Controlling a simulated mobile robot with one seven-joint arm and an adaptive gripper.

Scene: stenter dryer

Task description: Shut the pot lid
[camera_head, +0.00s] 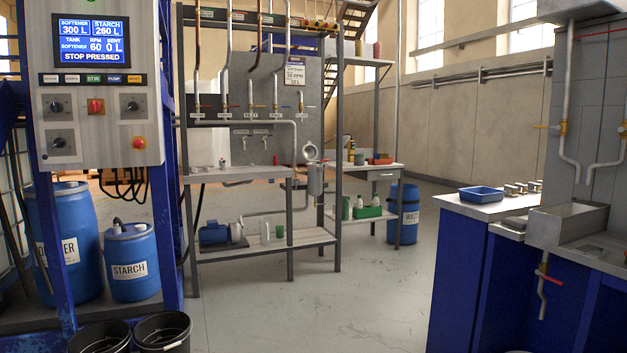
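A small grey metal pot (316,180) is mounted at the right end of the pipework on the steel bench frame, in the middle of the view. Its round lid (311,151) is raised and tilted up above the pot's mouth, so the pot stands open. The lid looks like a ring with a paler centre. The hinge is too small to make out. My gripper is not in view.
A control panel (100,95) on blue posts stands at the left, with blue drums (131,262) and black buckets (162,333) below. A blue counter (480,210) with a blue tray (486,194) stands at the right. The floor (330,300) between is clear.

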